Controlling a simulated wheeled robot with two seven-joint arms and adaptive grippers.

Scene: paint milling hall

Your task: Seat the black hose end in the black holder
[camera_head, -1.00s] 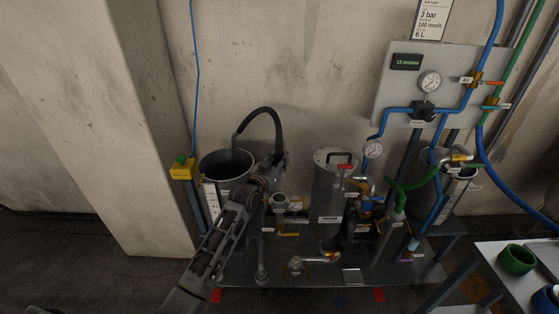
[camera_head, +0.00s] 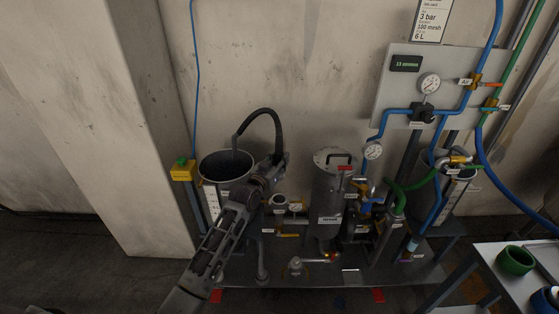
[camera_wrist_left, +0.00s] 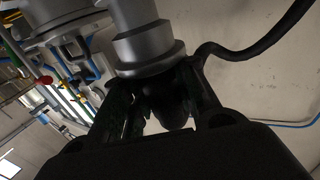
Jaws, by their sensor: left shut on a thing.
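The black hose (camera_head: 264,112) rises out of the open tank at the left, arches over and comes down to my left gripper (camera_head: 272,172). My left gripper is shut on the black hose end, whose dark body shows between the fingers in the left wrist view (camera_wrist_left: 168,105). There, the hose (camera_wrist_left: 245,50) bends away to the right. A grey stepped cylinder (camera_wrist_left: 145,45) is right at the fingertips; I cannot tell whether it is part of the hose end or a separate fitting. I cannot make out the black holder. My right gripper is not in view.
A filter housing (camera_head: 328,200) and valves with yellow handles stand close on the right. A table (camera_head: 505,280) with a green ring (camera_head: 515,260) is at lower right.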

